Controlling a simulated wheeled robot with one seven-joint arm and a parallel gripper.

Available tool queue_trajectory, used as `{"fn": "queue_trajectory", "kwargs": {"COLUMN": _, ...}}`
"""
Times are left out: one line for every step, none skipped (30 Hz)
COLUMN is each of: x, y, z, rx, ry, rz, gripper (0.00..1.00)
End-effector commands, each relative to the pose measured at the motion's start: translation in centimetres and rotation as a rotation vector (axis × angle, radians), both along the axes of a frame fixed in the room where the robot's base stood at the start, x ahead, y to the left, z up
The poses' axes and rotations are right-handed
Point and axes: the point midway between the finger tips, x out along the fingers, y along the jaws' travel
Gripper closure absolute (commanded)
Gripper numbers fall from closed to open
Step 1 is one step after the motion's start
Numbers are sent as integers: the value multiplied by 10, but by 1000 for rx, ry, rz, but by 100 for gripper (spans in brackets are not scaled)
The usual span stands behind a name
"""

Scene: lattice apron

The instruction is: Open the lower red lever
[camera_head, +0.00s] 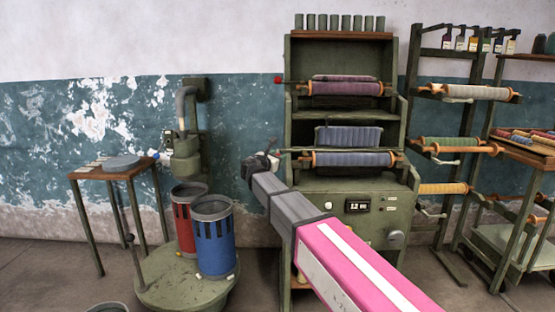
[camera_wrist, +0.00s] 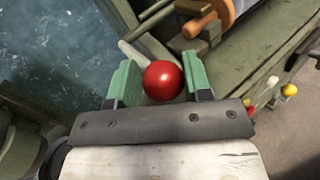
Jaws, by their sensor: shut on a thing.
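The lower red lever's ball knob (camera_wrist: 162,80) shows in the wrist view between the two green fingers of my gripper (camera_wrist: 160,72). The fingers are shut on its sides. A pale rod (camera_wrist: 131,50) shows just beyond the knob. In the head view my gripper (camera_head: 270,154) is at the left side of the green machine (camera_head: 345,47), level with its lower roller (camera_head: 352,159), and hides the lower knob. Another red knob (camera_head: 278,79) sticks out at the machine's left, level with the upper roller (camera_head: 345,88).
Left of my arm stand a red bin (camera_head: 183,222) and a blue bin (camera_head: 215,246) on a round green base (camera_head: 185,292). A small table (camera_head: 108,172) is farther left. A rack of rollers (camera_head: 450,142) stands to the right. Open wall lies left of the machine.

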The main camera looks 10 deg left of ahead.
Motion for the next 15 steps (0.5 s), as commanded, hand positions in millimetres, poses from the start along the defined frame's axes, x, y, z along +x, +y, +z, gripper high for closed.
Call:
{"fn": "queue_trajectory", "kwargs": {"x": -1, "y": -4, "z": 1, "rx": -2, "ry": 12, "rz": -10, "gripper": 97}}
{"fn": "queue_trajectory", "kwargs": {"x": -1, "y": -4, "z": 3, "rx": -4, "ry": 18, "rz": -11, "gripper": 97}}
{"fn": "queue_trajectory", "kwargs": {"x": -1, "y": -4, "z": 5, "rx": -7, "ry": 30, "rz": -11, "gripper": 97}}
{"fn": "queue_trajectory", "kwargs": {"x": 0, "y": -4, "z": 7, "rx": -9, "ry": 40, "rz": -12, "gripper": 97}}
{"fn": "queue_trajectory", "kwargs": {"x": 0, "y": -4, "z": 8, "rx": -13, "ry": 53, "rz": -13, "gripper": 97}}
{"fn": "queue_trajectory", "kwargs": {"x": 1, "y": -4, "z": 11, "rx": -17, "ry": 73, "rz": -12, "gripper": 97}}
{"fn": "queue_trajectory", "kwargs": {"x": 1, "y": -3, "z": 14, "rx": -20, "ry": 89, "rz": -12, "gripper": 97}}
{"fn": "queue_trajectory", "kwargs": {"x": 2, "y": -3, "z": 17, "rx": -26, "ry": 106, "rz": -13, "gripper": 97}}
{"fn": "queue_trajectory", "kwargs": {"x": 3, "y": -3, "z": 21, "rx": -31, "ry": 132, "rz": -12, "gripper": 97}}
{"fn": "queue_trajectory", "kwargs": {"x": 4, "y": -3, "z": 24, "rx": -37, "ry": 154, "rz": -12, "gripper": 97}}
{"fn": "queue_trajectory", "kwargs": {"x": 5, "y": -2, "z": 27, "rx": -41, "ry": 178, "rz": -12, "gripper": 97}}
{"fn": "queue_trajectory", "kwargs": {"x": 7, "y": -2, "z": 32, "rx": -50, "ry": 210, "rz": -12, "gripper": 98}}
{"fn": "queue_trajectory", "kwargs": {"x": 9, "y": -1, "z": 36, "rx": -55, "ry": 236, "rz": -11, "gripper": 98}}
{"fn": "queue_trajectory", "kwargs": {"x": 10, "y": -1, "z": 40, "rx": -62, "ry": 262, "rz": -11, "gripper": 98}}
{"fn": "queue_trajectory", "kwargs": {"x": 13, "y": 0, "z": 45, "rx": -70, "ry": 298, "rz": -12, "gripper": 98}}
